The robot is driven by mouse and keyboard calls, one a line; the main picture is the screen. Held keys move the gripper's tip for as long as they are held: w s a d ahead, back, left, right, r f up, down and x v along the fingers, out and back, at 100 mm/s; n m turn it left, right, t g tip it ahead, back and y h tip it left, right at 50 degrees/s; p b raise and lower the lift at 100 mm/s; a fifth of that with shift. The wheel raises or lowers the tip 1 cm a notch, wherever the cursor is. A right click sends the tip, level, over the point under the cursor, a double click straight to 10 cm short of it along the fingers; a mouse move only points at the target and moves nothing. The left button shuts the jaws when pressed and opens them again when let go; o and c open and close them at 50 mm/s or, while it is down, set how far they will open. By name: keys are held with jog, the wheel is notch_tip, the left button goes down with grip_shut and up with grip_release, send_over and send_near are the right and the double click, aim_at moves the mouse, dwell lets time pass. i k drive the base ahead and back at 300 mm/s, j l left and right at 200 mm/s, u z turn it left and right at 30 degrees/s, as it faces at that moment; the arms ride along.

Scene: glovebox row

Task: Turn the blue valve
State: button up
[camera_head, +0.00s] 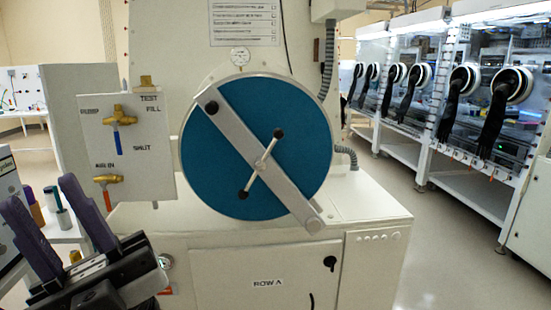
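The blue valve (117,138) is on a pale panel at the left of the head view. It has a brass body and a narrow blue lever that hangs almost straight down. Labels around it seem to read PUMP at left, TEST above, FILL at right and SHUT at lower right. My gripper (38,190) is at the lower left, with two purple fingers spread apart and pointing up. It looks empty and is apart from the valve, to its lower left in the picture.
A second brass valve (107,180) with a reddish handle sits lower on the panel. A large blue round door (215,165) with a grey diagonal bar is right of the panel. Small bottles (57,205) stand behind my gripper. Open floor (440,265) lies at right.

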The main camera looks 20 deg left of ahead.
aim_at(115, 123)
jog(key=i+l+u, duration=0.15)
jog(key=i+l, duration=0.15)
jog(key=i, duration=0.15)
jog(key=u, duration=2.4)
jog(key=k+l+z, duration=0.1)
jog(key=z, duration=1.4)
jog(key=i+j+u, duration=0.15)
jog(key=j, duration=0.15)
jog(key=i+j+u, duration=0.1)
jog(key=i+j, duration=0.05)
jog(key=j, duration=0.1)
